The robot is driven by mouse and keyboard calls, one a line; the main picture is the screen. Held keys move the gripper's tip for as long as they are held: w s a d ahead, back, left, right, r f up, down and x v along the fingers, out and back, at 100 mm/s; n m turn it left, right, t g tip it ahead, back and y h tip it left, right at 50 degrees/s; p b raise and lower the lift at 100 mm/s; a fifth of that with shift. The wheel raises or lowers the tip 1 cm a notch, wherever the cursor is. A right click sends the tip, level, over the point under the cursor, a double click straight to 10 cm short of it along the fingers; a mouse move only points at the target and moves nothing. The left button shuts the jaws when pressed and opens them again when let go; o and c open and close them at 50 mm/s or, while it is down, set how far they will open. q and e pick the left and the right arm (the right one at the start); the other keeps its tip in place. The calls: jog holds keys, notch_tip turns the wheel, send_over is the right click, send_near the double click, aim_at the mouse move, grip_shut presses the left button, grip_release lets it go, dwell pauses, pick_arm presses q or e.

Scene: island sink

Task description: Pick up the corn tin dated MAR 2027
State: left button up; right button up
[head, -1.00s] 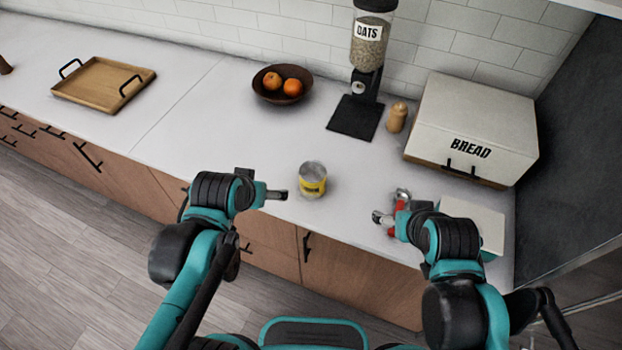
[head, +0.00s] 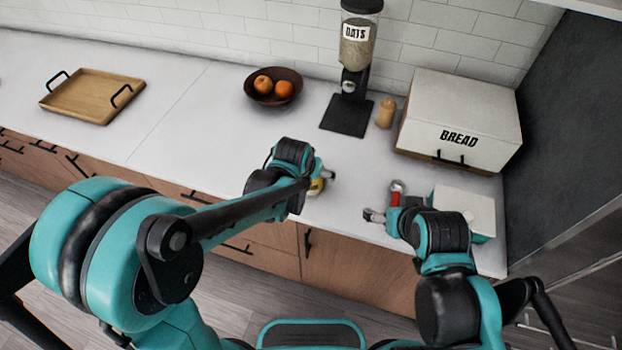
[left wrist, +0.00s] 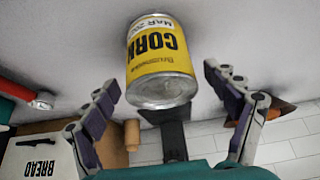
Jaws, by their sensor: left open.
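The corn tin (left wrist: 158,60) has a yellow label reading CORN and a white band with MAR 202; the last digit is not readable. It shows upside down in the left wrist view. In the head view only a yellow sliver of the tin (head: 316,188) shows behind my left arm. My left gripper (head: 326,175) is open, with its fingers on either side of the tin in the left wrist view (left wrist: 162,84); contact cannot be told. My right gripper (head: 375,215) is by the counter's front edge, and its jaw state is unclear.
A red-and-silver item (head: 396,191) and a teal-and-white box (head: 466,210) are near my right gripper. Behind stand a bread box (head: 462,112), pepper mill (head: 385,113), oats dispenser (head: 356,60) and fruit bowl (head: 273,88). A wooden tray (head: 92,97) lies left, with clear counter between.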

pick_arm(q)
jog(key=b+x, duration=0.1)
jog(key=x, duration=0.3)
jog(key=shift+w+r, duration=0.1)
jog(key=shift+r, duration=0.05)
jog(key=shift+r, duration=0.1)
jog(key=c, duration=1.6)
